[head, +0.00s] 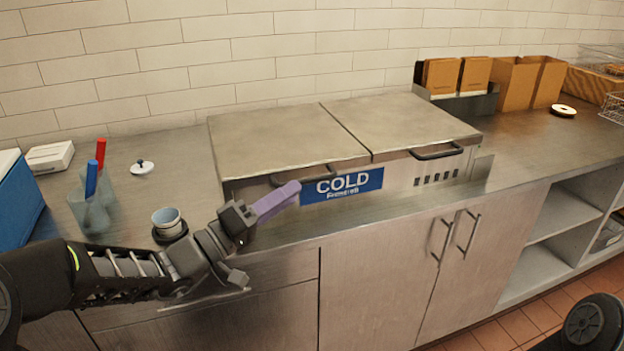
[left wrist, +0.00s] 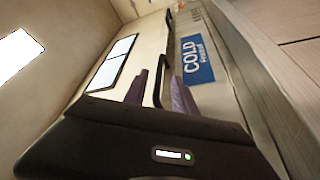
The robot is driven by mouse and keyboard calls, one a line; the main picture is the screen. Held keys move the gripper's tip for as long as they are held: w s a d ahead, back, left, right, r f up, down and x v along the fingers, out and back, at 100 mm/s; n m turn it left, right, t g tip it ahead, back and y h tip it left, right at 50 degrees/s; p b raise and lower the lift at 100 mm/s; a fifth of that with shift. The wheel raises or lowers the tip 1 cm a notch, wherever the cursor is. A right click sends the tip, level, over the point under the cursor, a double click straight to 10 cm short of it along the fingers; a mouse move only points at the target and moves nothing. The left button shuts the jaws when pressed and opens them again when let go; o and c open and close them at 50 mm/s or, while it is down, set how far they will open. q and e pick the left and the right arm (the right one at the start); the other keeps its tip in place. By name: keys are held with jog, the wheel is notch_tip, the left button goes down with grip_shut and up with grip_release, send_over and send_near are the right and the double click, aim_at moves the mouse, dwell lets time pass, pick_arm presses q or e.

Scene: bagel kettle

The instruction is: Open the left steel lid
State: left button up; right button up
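The left steel lid (head: 285,138) is a flat brushed panel lying closed on the counter-top cold unit. Its dark bar handle (head: 290,177) runs along its front edge, partly hidden by my left gripper (head: 285,197). The handle also shows in the left wrist view (left wrist: 158,76), between the two purple fingers of my left gripper (left wrist: 160,95). The fingers are apart, one on each side of the bar, and no firm contact shows. My right gripper is not in view.
The right steel lid (head: 400,122) lies closed beside it, with its own handle (head: 437,153). A blue COLD sign (head: 343,186) is on the unit's front. Cups (head: 168,221), a clear holder (head: 92,208) and a blue box (head: 18,200) stand on the left counter.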

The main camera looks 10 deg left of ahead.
aim_at(312, 178)
pick_arm(q)
jog(key=p+x, duration=0.1)
jog(key=x, duration=0.5)
jog(key=shift+w+d+r, duration=0.1)
jog(key=shift+w+d, duration=0.05)
jog(key=shift+d, duration=0.05)
grip_shut()
dwell(1.2)
